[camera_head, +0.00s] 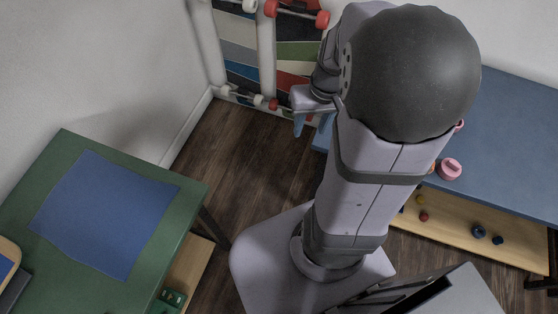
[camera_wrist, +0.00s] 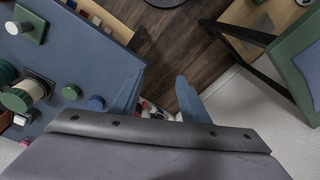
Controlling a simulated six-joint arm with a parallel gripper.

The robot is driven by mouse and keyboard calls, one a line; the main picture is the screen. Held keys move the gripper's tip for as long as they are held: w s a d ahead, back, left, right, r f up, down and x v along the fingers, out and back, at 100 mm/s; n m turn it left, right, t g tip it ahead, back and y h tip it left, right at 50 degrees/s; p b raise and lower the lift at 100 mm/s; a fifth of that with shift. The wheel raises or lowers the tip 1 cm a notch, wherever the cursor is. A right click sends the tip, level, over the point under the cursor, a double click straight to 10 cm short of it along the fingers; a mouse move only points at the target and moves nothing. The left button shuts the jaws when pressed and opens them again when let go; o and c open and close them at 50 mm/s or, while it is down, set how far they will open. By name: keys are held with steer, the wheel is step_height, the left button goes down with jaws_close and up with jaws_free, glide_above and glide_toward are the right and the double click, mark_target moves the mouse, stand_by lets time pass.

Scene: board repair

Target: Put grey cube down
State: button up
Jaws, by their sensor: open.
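My gripper (camera_head: 311,126) hangs over the gap left of the blue-topped table, in front of the wall boards, in the head view. In the wrist view my gripper (camera_wrist: 158,100) has its two blue fingers spread apart, with nothing held between them. I cannot make out a grey cube for certain in either view. My arm hides part of the blue table in the head view.
A blue table (camera_head: 515,125) on the right bears a pink round piece (camera_head: 450,169); small pieces lie on its wooden lower shelf (camera_head: 455,212). A green table (camera_head: 175,225) with a blue mat (camera_head: 105,215) stands left. Dark floor (camera_head: 235,150) lies between.

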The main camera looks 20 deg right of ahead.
steer(key=s+a+n, duration=0.1)
steer(key=s+a, duration=0.1)
steer(key=a, duration=0.3)
steer(key=s+a+f+n+g, duration=0.1)
steer(key=s+a+n, duration=0.1)
steer(key=a, duration=0.4)
steer(key=shift+s+a+f, duration=0.25)
steer(key=shift+s+a, duration=0.05)
steer(key=shift+s, duration=0.4)
step_height(320, 180, up, 7)
steer(key=p, duration=0.6)
steer(key=shift+f+p, duration=0.15)
steer(key=shift+p, duration=0.15)
